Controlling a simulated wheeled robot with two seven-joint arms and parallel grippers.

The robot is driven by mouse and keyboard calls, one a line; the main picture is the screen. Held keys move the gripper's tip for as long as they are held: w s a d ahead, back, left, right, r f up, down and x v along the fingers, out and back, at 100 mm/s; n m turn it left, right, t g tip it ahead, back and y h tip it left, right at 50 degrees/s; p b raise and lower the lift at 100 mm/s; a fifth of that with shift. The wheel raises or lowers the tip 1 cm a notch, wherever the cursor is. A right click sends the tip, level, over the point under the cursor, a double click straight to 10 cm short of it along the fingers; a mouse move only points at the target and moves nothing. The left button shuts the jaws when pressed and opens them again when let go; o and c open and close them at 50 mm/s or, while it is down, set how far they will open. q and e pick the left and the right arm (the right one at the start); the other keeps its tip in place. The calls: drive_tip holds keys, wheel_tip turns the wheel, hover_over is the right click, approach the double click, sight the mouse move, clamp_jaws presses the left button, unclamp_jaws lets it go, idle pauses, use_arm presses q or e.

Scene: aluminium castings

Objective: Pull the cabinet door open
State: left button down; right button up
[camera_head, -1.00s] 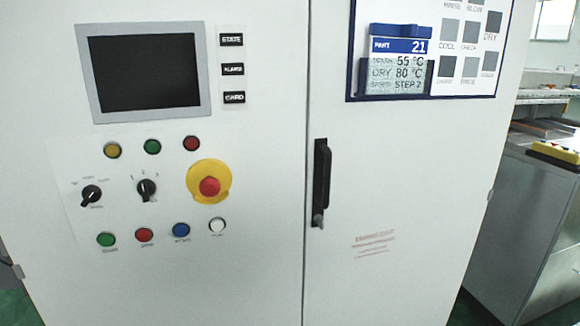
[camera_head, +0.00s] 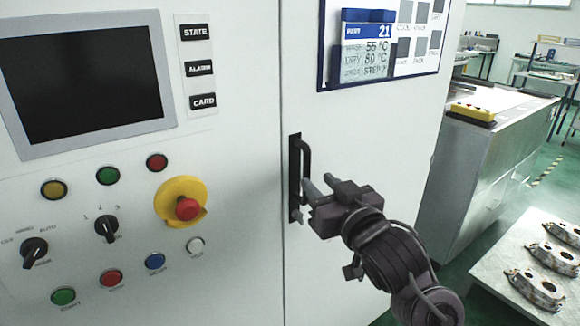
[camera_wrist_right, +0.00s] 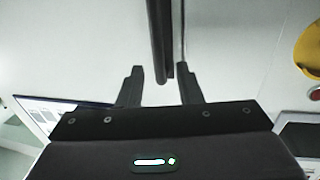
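The cabinet door (camera_head: 385,140) is the white panel right of the vertical seam, and it looks closed. Its black upright handle (camera_head: 305,158) sits beside the seam in the head view. My right gripper (camera_head: 317,184) is at the lower part of the handle. In the wrist view, its two fingers stand apart, one on each side of the handle (camera_wrist_right: 158,35), with visible gaps. The gripper is open; I see no clear contact. The head view partly hides how the fingers sit around the handle. My left gripper is not in view.
Left of the seam is a control panel with a dark screen (camera_head: 85,80), several buttons and a red emergency stop (camera_head: 187,208). A sign board (camera_head: 420,70) is on the door. To the right are a metal cabinet (camera_head: 480,160) and a table (camera_head: 490,270) with castings.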

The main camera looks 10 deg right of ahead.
sight(308, 172)
drive_tip(key=w, duration=0.2)
drive_tip(key=w+p, duration=0.1)
drive_tip(key=w, duration=0.1)
drive_tip(key=w+a, duration=0.1)
drive_tip(key=w, duration=0.1)
drive_tip(key=shift+w, duration=0.35)
drive_tip(key=shift+d+f, duration=0.1)
clamp_jaws()
